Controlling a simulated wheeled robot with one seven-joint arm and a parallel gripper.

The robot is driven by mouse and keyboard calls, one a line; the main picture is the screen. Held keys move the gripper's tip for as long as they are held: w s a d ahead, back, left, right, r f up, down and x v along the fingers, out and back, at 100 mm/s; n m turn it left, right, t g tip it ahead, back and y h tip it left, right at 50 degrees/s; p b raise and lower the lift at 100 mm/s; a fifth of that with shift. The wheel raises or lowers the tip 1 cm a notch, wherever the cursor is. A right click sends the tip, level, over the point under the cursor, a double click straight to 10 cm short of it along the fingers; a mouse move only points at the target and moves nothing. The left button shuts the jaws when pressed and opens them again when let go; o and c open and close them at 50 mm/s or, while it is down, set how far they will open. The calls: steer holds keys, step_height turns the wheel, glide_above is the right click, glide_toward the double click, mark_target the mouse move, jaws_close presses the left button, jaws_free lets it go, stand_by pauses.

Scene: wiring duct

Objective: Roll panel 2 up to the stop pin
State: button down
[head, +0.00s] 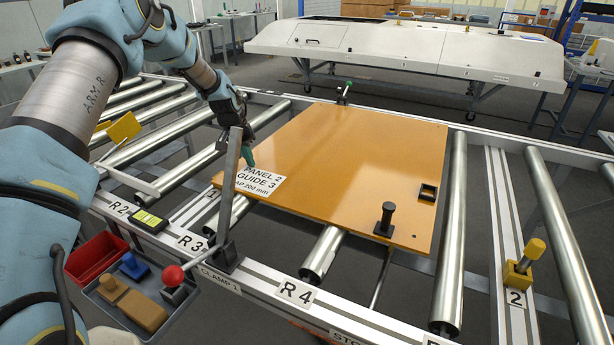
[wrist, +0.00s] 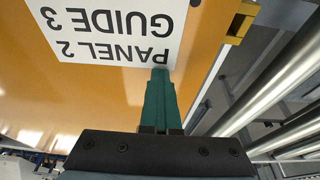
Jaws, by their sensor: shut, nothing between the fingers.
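Panel 2 (head: 350,165), a flat orange-brown board, lies across the rollers in the middle of the head view. Its white label (head: 260,183) reads PANEL 2, GUIDE 3; the label also shows in the wrist view (wrist: 110,30). My gripper (head: 248,160) is at the panel's left side near the label. In the wrist view its green fingers (wrist: 160,78) are together and empty, with the tips at the label's edge. I cannot tell whether they touch the panel. A yellow pin-like stop (head: 522,266) stands on the rail marked 2, right of the panel and apart from it.
A black knob (head: 385,218) and a small black square frame (head: 428,193) are on the panel. A grey upright bar (head: 229,190) stands by CLAMP 1, with a red-balled lever (head: 173,275). Bare rollers (head: 452,240) lie right of the panel.

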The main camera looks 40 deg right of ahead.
mark_target(305, 183)
steer(key=shift+s+d+f+b, duration=0.15)
steer(key=shift+s+d, duration=1.25)
steer(key=shift+s, duration=1.5)
steer(key=shift+s+d+f+b, duration=0.15)
steer(key=shift+s+d, duration=1.25)
steer(key=shift+s, duration=1.45)
steer(key=shift+s+d+f+b, duration=0.15)
steer(key=shift+s+d, duration=1.25)
steer(key=shift+s, duration=1.5)
steer(key=shift+w+d+r+p, duration=0.1)
steer(key=shift+r+p, duration=0.95)
steer(key=shift+r, duration=0.9)
steer(key=shift+w+d+r+p, duration=0.1)
steer(key=shift+r+p, duration=0.95)
steer(key=shift+r, duration=0.85)
steer(key=shift+s+d, duration=0.1)
